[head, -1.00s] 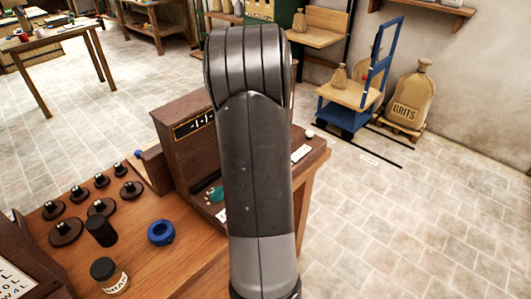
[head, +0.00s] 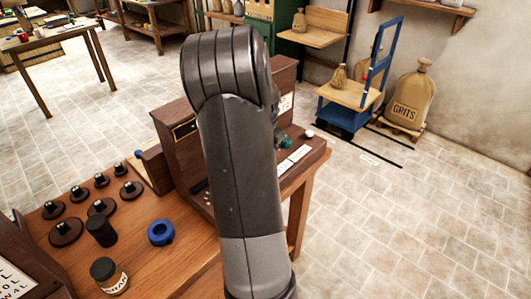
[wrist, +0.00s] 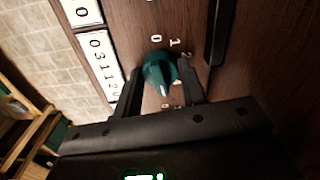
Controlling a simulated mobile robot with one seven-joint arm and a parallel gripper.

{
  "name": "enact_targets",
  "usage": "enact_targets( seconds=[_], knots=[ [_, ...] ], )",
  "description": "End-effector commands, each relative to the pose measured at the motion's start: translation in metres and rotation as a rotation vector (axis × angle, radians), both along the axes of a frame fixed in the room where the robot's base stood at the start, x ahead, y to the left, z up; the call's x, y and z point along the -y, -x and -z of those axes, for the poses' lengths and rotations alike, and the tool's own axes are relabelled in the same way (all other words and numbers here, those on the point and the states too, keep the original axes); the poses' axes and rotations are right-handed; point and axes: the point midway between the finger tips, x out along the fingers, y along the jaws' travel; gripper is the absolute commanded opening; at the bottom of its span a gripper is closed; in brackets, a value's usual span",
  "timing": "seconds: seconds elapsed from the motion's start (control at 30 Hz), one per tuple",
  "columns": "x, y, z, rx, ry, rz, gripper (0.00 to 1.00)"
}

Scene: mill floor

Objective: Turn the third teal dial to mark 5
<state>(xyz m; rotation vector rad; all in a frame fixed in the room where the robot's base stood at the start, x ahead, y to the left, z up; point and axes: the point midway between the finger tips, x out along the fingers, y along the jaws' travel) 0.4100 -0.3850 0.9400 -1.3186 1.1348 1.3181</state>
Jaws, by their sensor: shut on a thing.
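A teal dial (wrist: 157,67) with a white pointer mark shows in the wrist view, on a dark wood panel. My gripper (wrist: 161,80) is shut on it, one finger on each side. The pointer faces the bottom of the picture, toward my gripper. The numerals 0, 1 and part of a 2 show around the dial; the lower marks are mostly hidden. In the head view a teal dial (head: 285,143) shows just right of my arm on the wooden console (head: 175,145). My arm hides the gripper and much of the console there. I cannot tell which dial in the row is held.
White number plates (wrist: 99,62) lie beside the dial, and a dark slot (wrist: 216,35) is on its other side. A blue ring (head: 161,233), black cylinder (head: 101,231), jar (head: 108,275) and several dark knobbed discs sit on the bench left of my arm.

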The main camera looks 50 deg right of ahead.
Motion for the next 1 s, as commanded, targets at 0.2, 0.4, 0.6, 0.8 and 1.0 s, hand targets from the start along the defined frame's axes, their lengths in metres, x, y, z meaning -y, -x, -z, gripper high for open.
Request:
enact_targets(
  seconds=[0.2, 0.4, 0.6, 0.8, 1.0],
  knots=[
    [0.0001, 0.0000, 0.0000, 0.000, 0.000, 0.073, 0.15],
    [0.0002, 0.0000, 0.0001, 0.000, 0.000, 0.100, 0.15],
    [0.0001, 0.0000, 0.0001, 0.000, 0.000, 0.102, 0.15],
    [0.0001, 0.0001, 0.0002, 0.000, 0.000, 0.102, 0.40],
    [0.0001, 0.0001, 0.0001, 0.000, 0.000, 0.101, 0.56]
  ],
)
